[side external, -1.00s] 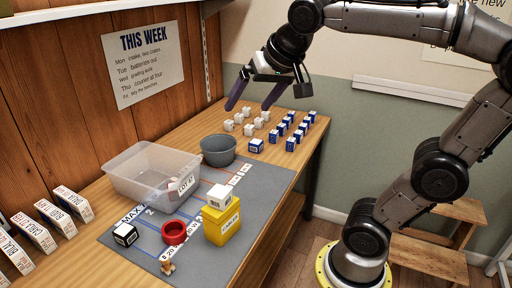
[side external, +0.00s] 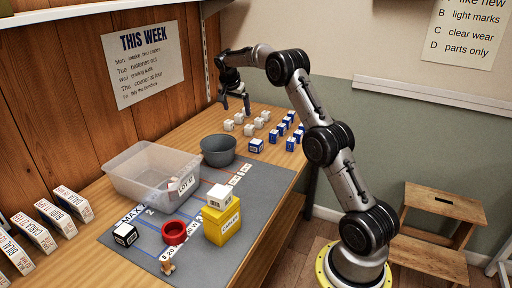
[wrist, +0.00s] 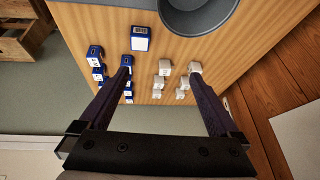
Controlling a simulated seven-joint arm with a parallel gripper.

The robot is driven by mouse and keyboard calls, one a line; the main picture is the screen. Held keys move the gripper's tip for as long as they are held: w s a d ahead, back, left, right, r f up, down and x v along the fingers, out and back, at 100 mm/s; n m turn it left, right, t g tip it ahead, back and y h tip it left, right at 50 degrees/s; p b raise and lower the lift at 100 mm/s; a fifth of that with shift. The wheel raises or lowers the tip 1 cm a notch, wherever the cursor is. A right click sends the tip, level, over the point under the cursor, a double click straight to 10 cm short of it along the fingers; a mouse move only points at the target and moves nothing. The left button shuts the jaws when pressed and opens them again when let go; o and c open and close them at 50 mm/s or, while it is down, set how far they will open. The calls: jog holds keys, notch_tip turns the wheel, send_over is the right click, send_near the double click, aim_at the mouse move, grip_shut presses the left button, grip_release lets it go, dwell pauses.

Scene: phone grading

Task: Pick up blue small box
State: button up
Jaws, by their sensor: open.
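Several small blue boxes with white faces (side external: 291,125) stand in rows at the far right of the table. They also show at the left of the wrist view (wrist: 96,62). A bigger blue box (side external: 256,145) with a white label sits apart, in front of them; it also shows in the wrist view (wrist: 140,38). My gripper (side external: 236,107) is open and empty, over the far end of the table. In the wrist view my gripper (wrist: 161,67) has its left finger overlapping one blue row, partly hiding it, and its right finger near the white boxes.
Several small white boxes (side external: 249,129) stand left of the blue ones. A grey bowl (side external: 218,151), a clear bin (side external: 130,181), a red ring-shaped cup (side external: 174,233) and a yellow box (side external: 223,228) with a white box on top stand nearer on the grey mat (side external: 262,190).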

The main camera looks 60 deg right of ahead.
jog(key=g, duration=0.1)
send_near(253, 144)
jog(key=shift+m+y, duration=0.3)
jog(key=shift+y, duration=0.1)
jog(key=x, duration=0.4)
jog(key=shift+s+d+f, duration=0.2)
jog(key=shift+d, duration=0.35)
jog(key=shift+x, duration=3.05)
jog(key=shift+w, duration=0.1)
jog(key=c, duration=1.5)
